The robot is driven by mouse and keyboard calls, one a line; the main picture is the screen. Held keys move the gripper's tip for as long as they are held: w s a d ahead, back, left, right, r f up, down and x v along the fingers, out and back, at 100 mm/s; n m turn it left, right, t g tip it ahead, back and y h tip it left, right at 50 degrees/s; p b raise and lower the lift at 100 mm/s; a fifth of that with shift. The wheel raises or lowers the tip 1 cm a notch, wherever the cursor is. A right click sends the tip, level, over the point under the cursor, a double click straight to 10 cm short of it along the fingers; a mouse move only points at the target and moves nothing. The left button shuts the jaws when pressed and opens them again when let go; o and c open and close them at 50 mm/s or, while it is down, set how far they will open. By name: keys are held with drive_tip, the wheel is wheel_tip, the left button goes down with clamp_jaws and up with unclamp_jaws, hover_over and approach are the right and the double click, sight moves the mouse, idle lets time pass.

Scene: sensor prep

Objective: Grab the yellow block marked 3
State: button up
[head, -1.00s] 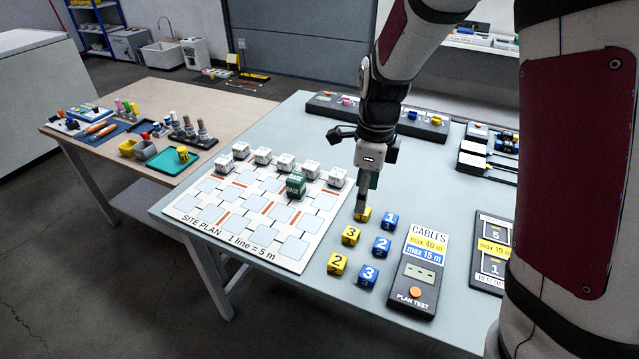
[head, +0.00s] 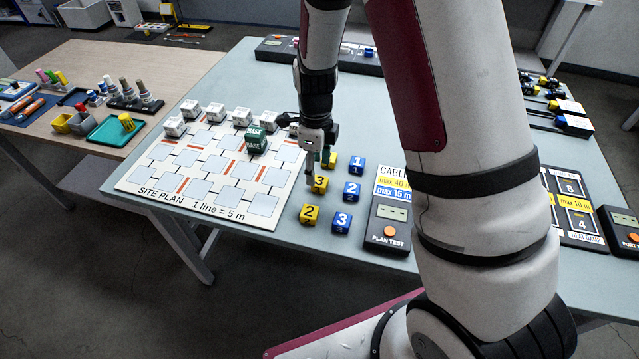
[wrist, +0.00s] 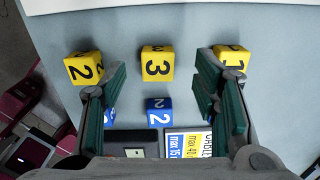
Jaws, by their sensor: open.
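The yellow block marked 3 (head: 319,184) stands on the table between two other yellow blocks, partly hidden by my gripper in the head view. In the wrist view the yellow block marked 3 (wrist: 157,63) lies ahead of the gap between my fingers. My gripper (wrist: 162,88) is open and empty, with green pads on both fingers. In the head view my gripper (head: 318,172) is right at the block. The yellow block marked 2 (wrist: 85,67) is by the left finger and the yellow block marked 1 (wrist: 231,58) is by the right finger.
Blue blocks marked 1 (head: 357,165), 2 (head: 352,191) and 3 (head: 341,222) stand to the right. The plan tester (head: 388,232) is beyond them. The site plan board (head: 215,211) with white blocks and a green block (head: 255,140) lies left.

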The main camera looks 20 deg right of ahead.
sight(317, 180)
drive_tip(key=f, duration=0.4)
drive_tip(key=shift+s+d+f, duration=0.1)
drive_tip(key=shift+s+f, duration=0.1)
drive_tip(key=shift+f, duration=0.05)
drive_tip(key=c, duration=1.1)
